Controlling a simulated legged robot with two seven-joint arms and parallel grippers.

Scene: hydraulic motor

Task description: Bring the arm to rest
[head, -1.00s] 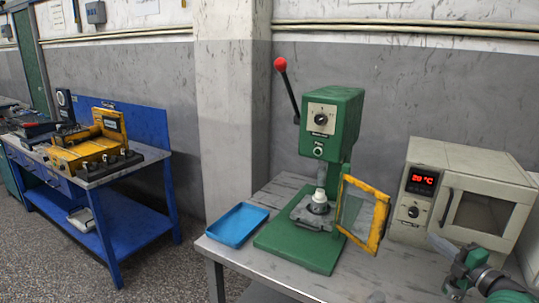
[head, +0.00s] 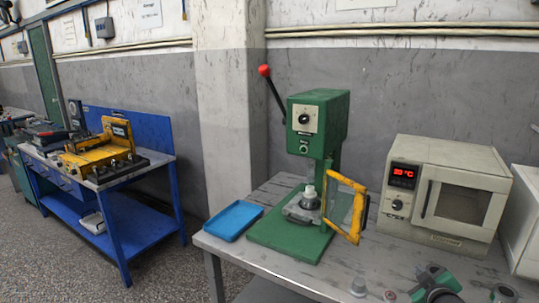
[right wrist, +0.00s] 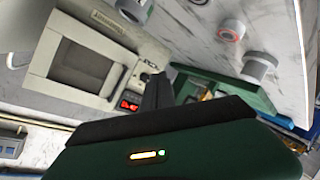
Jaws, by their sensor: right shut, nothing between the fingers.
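My right gripper (right wrist: 157,90) shows in the right wrist view as dark fingers, shut and empty, above a dark and green wrist body. The fingers point toward the oven and the press, above the bench, and touch nothing that I can see. In the head view, green and dark shapes (head: 435,284) sit at the bottom right; I cannot tell how much of them is my gripper and how much is parts on the bench. My left gripper is not in view.
The green press (head: 318,125) has its yellow-framed guard (head: 357,212) swung out. The beige oven (head: 445,240) is shut. A blue tray (head: 233,220) lies at left. Blue workbench (head: 130,230) stands left.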

